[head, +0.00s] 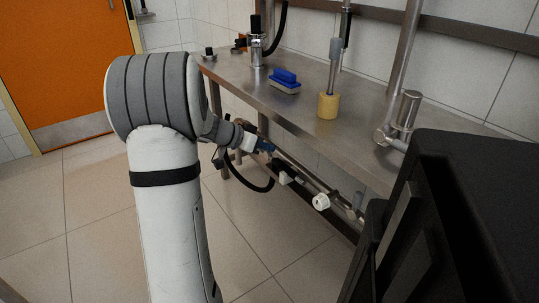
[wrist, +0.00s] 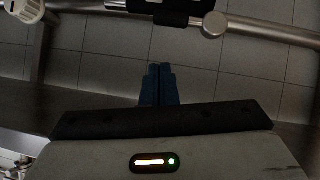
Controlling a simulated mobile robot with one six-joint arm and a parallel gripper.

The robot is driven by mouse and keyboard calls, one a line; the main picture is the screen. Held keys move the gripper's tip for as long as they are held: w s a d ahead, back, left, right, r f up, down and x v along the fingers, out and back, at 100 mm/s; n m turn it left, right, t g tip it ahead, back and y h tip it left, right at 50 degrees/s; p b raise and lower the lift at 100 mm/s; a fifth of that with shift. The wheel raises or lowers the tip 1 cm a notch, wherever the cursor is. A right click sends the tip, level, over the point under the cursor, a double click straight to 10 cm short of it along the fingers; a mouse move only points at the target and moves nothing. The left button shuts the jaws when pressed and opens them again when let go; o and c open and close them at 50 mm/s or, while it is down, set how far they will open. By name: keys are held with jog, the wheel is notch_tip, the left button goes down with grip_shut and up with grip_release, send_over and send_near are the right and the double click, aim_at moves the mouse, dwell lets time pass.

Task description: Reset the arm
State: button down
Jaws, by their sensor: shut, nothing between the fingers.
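My arm reaches out from the front left of the head view and ends low, by the front edge of the steel table. My gripper (head: 268,147) has blue fingers and points to the right, below the tabletop. In the wrist view the two blue fingers of my gripper (wrist: 160,68) lie side by side, closed together, with nothing between them. The fingertips are over grey floor tiles in that view, just short of a metal pipe.
The steel table (head: 300,105) carries a blue-handled brush (head: 285,79) and a yellow-based tool (head: 328,105). Below it run pipes with a white knob (head: 321,202); the pipe (wrist: 270,32) also shows in the wrist view. Open floor (head: 100,225) lies left; an orange door (head: 65,65) stands behind.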

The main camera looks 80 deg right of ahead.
jog(key=s+p+v, duration=0.1)
jog(key=v, duration=0.7)
jog(key=shift+w+a+r+p, duration=0.3)
jog(key=shift+a+p, duration=0.1)
jog(key=shift+a, duration=0.25)
jog(key=w+a+r+n+t+y+p, duration=0.1)
jog(key=w+a+r+n+t+p, duration=0.1)
jog(key=w+a+r+n+p, duration=0.45)
jog(key=w+a+r+n+t+p, duration=0.25)
jog(key=w+a+r+p, duration=0.2)
jog(key=a, duration=0.55)
jog(key=w+a+r+n+t+y+p, duration=0.1)
jog(key=w+a+r+n+t+p, duration=0.2)
jog(key=w+a+r+p, duration=0.4)
jog(key=s+a+r+n+t+y+p, duration=0.1)
jog(key=a+r+n+p, duration=0.2)
jog(key=a, duration=0.6)
jog(key=s+a+r+n+t+y+p, duration=0.1)
jog(key=a+r+n+p, duration=0.3)
jog(key=a, duration=0.5)
jog(key=s+a+r+n+t+y+p, duration=0.1)
jog(key=a+r+n+t+y+p, duration=0.1)
jog(key=a, duration=0.7)
notch_tip(320, 180, up, 3)
jog(key=n+y+p, duration=0.1)
jog(key=n+p, duration=0.2)
jog(key=p, duration=0.1)
jog(key=shift+f+n, duration=0.25)
jog(key=shift+n, duration=0.15)
